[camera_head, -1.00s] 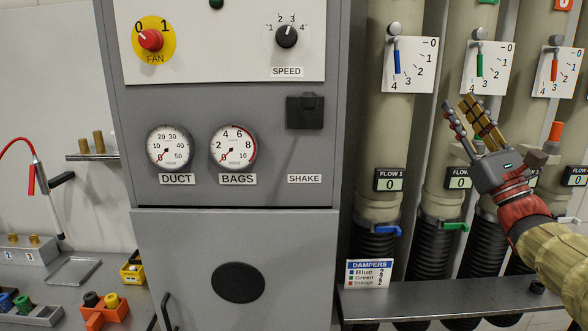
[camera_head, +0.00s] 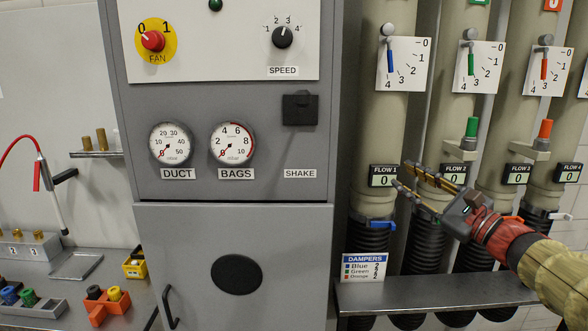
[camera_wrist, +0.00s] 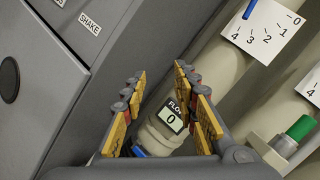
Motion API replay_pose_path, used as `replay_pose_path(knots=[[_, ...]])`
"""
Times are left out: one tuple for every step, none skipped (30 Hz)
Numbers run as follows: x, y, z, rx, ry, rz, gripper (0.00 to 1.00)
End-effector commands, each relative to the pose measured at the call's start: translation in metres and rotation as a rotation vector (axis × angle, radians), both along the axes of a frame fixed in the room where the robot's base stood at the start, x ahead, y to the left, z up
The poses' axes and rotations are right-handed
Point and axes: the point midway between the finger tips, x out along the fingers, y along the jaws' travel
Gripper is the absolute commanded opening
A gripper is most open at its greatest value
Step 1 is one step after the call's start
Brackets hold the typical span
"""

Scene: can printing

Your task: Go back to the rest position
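My gripper (camera_head: 420,180) is in front of the duct pipes at the lower right of the head view, near the FLOW 1 (camera_head: 383,176) and FLOW 2 readouts. In the wrist view, my gripper (camera_wrist: 163,105) has its two yellow-padded fingers spread apart with nothing between them. The FLOW 1 readout (camera_wrist: 170,117), showing 0, appears behind the gap. My gripper partly covers the second pipe and hides its green lower handle.
A grey cabinet (camera_head: 160,100) with fan knob, speed knob and gauges stands left of my gripper. A metal ledge (camera_head: 430,294) with a DAMPERS sign (camera_head: 364,268) runs below. Green (camera_head: 470,130) and orange (camera_head: 544,130) pegs sit on brackets above my arm. A cluttered bench is far left.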

Motion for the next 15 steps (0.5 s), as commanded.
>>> replay_pose_path(knots=[[-0.008, 0.014, -0.022, -0.085, 0.038, 0.021, 0.29], [-0.013, 0.023, -0.037, -0.147, 0.062, 0.037, 0.29], [-0.023, 0.035, -0.057, -0.236, 0.092, 0.062, 0.29], [-0.031, 0.043, -0.073, -0.303, 0.114, 0.082, 0.29], [-0.039, 0.051, -0.088, -0.370, 0.135, 0.105, 0.29], [-0.052, 0.061, -0.108, -0.460, 0.159, 0.136, 0.29], [-0.062, 0.067, -0.122, -0.529, 0.175, 0.160, 0.29], [-0.073, 0.073, -0.136, -0.596, 0.190, 0.187, 0.29], [-0.088, 0.079, -0.155, -0.688, 0.208, 0.223, 0.29], [-0.100, 0.083, -0.168, -0.756, 0.220, 0.250, 0.29], [-0.112, 0.086, -0.181, -0.826, 0.227, 0.281, 0.29], [-0.129, 0.089, -0.197, -0.919, 0.238, 0.320, 0.29], [-0.141, 0.091, -0.209, -0.989, 0.244, 0.350, 0.29], [-0.154, 0.092, -0.219, -1.059, 0.248, 0.383, 0.29], [-0.171, 0.091, -0.233, -1.151, 0.250, 0.425, 0.29]])
